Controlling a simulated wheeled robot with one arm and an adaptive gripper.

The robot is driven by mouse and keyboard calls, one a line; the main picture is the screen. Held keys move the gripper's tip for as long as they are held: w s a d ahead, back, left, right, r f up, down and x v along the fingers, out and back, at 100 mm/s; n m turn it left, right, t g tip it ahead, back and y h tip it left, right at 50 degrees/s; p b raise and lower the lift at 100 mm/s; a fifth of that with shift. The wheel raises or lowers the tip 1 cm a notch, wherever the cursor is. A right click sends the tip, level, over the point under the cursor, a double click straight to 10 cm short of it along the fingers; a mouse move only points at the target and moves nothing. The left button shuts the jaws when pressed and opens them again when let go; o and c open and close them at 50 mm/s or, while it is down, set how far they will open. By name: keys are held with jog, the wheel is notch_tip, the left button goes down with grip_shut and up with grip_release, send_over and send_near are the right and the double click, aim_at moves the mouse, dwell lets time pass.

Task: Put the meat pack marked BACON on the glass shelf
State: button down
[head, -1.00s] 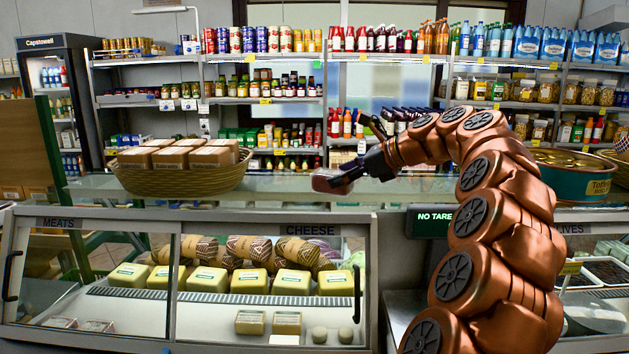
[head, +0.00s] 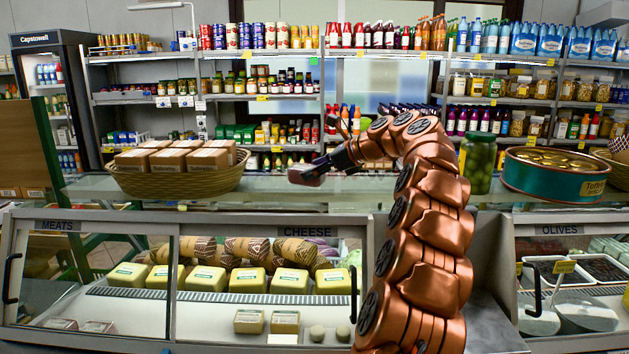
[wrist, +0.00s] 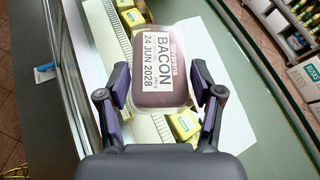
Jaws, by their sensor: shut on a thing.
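My gripper (head: 325,168) is shut on the meat pack (head: 305,176), holding it by its sides above the glass shelf (head: 270,190) on top of the counter. In the wrist view the pack (wrist: 150,75) is a dark red tray with a white label reading BACON, 24 JUN 2028. Both fingers of the gripper (wrist: 158,100) touch or nearly touch its near sides. The glass shelf shows beneath it, with the cheese case visible through the glass. The gap between pack and glass looks small in the head view, but I cannot tell it exactly.
A wicker basket (head: 180,182) of brown boxes stands left on the shelf. The glass between basket and jar looks clear. Cheese blocks (head: 247,281) lie in the case below.

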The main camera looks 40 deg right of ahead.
aim_at(324, 177)
jog(key=shift+w, duration=0.25)
jog(key=shift+f, duration=1.75)
jog(key=shift+f, duration=0.1)
jog(key=shift+c, duration=0.8)
grip_release()
jog(key=shift+s+d+r, duration=0.15)
jog(key=shift+s+r, duration=0.1)
jog(key=shift+s, duration=0.05)
jog(key=b+v, duration=0.1)
jog(key=v, duration=1)
jog(key=shift+s+r, duration=0.15)
